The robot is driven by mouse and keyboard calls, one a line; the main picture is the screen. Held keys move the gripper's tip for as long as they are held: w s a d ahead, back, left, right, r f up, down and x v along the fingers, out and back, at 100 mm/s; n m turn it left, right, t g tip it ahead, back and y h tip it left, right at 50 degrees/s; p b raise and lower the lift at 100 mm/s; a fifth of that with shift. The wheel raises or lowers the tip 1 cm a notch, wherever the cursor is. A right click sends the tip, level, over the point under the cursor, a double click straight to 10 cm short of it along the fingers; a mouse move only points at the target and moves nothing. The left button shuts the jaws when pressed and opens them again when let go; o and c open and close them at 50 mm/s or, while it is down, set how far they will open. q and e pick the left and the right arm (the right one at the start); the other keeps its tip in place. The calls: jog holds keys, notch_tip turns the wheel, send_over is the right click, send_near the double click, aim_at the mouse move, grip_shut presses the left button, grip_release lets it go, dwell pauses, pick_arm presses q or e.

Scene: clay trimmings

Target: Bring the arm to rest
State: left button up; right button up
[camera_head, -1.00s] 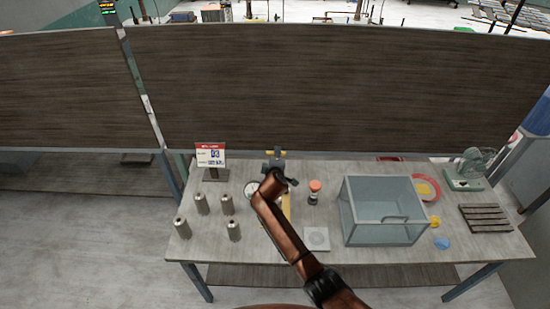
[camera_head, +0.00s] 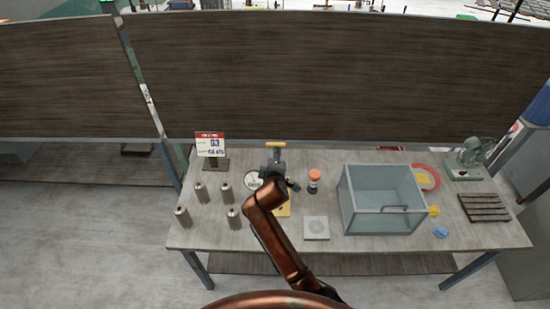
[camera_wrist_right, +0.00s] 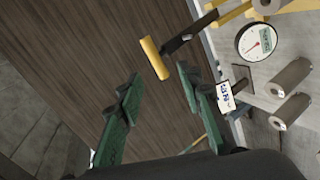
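My copper-coloured right arm (camera_head: 275,240) rises from the bottom of the head view over the table. Its far end is in front of a dark device with a yellow handle. In the head view I cannot make out the fingers clearly. In the right wrist view my right gripper (camera_wrist_right: 160,76) shows two green-padded fingers spread wide apart, with nothing held between them. The yellow handle (camera_wrist_right: 154,58) shows beyond the fingertips there; I cannot tell how far away it is. The handle also shows in the head view (camera_head: 276,144). My left gripper is not in view.
A brown panel (camera_head: 330,80) stands behind.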

dwell(0.4)
jog(key=s+d+f+m+g+h, duration=0.1)
jog(key=s+d+f+m+g, duration=0.55)
jog(key=s+d+f, duration=1.45)
jog(key=s+d+f+m+g, duration=0.1)
jog(key=s+d+m, duration=0.4)
jog(key=s, duration=0.8)
jog(key=s+d+f+m+g, duration=0.25)
jog(key=s+d, duration=0.45)
jog(key=s, duration=0.5)
notch_tip(320, 180, down, 38)
jog(key=s+a+y+b, duration=0.1)
jog(key=s+a+b, duration=0.1)
jog(key=b, duration=0.8)
jog(key=s+f+g+b, duration=0.1)
jog(key=s+f+b, duration=0.3)
jog(key=s+f, duration=0.6)
jog(key=s+f+g+b, duration=0.1)
jog(key=s+f+b, duration=0.3)
jog(key=s+f, duration=0.6)
notch_tip(320, 180, down, 8)
jog(key=shift+r+b, duration=0.2)
jog(key=shift+b, duration=0.2)
